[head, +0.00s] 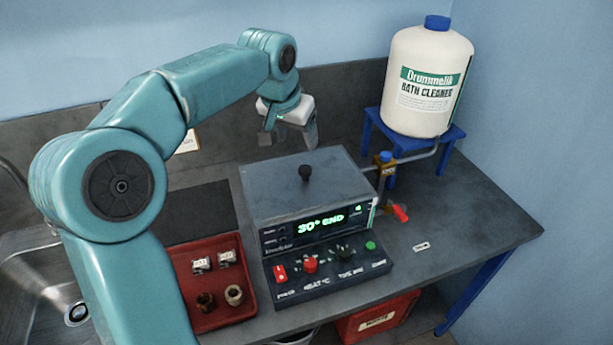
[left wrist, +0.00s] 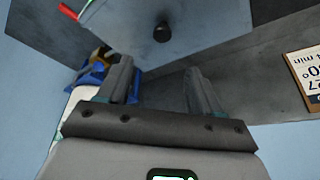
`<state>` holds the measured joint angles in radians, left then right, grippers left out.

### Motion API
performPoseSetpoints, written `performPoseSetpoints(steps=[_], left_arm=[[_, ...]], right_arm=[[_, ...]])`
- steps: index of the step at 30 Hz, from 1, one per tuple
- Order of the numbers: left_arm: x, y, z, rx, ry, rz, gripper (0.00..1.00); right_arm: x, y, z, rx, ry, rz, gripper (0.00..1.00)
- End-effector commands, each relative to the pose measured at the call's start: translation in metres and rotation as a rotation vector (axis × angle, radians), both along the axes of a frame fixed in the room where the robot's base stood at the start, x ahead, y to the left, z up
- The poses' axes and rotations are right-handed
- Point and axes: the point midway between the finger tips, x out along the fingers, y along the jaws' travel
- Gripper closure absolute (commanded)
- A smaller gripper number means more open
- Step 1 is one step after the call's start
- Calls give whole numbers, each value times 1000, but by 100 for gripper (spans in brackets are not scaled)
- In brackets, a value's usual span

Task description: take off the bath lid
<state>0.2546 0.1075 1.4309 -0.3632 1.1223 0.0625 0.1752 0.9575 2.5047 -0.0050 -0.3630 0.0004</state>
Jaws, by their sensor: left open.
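The bath is a grey box with a lit green display on its front, in the middle of the bench in the head view. Its flat grey lid (head: 270,190) lies on top, with a black knob (head: 305,173) near the middle. The lid (left wrist: 205,22) and knob (left wrist: 162,33) also show at the top of the left wrist view. My left gripper (head: 290,140) is open and empty, above and behind the lid, apart from the knob. Its fingers (left wrist: 160,90) point toward the lid in the left wrist view. My right gripper is in neither view.
A bath cleaner bottle (head: 428,85) stands on a blue stand (head: 455,131) at the back right, with a red-handled tap (head: 399,212) below. A red tray (head: 243,285) with small metal parts lies front left. A sink (head: 25,275) is at far left. The right bench is mostly clear.

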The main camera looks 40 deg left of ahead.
Motion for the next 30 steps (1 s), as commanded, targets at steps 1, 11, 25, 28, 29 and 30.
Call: performPoseSetpoints(steps=[1, 11, 25, 28, 29, 30], left_arm=[[2, 1, -11, -2, 6, 1, 35], [27, 6, -76, -1, 4, 0, 35], [51, 20, -126, -1, 4, 0, 35], [54, 21, -133, -1, 2, 0, 35], [55, 21, -134, -1, 2, 0, 35], [55, 21, -135, -1, 1, 1, 35]], right_arm=[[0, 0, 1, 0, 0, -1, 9], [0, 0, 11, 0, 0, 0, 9], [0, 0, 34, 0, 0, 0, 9], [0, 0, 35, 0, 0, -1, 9], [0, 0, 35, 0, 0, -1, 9], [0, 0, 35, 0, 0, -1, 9]])
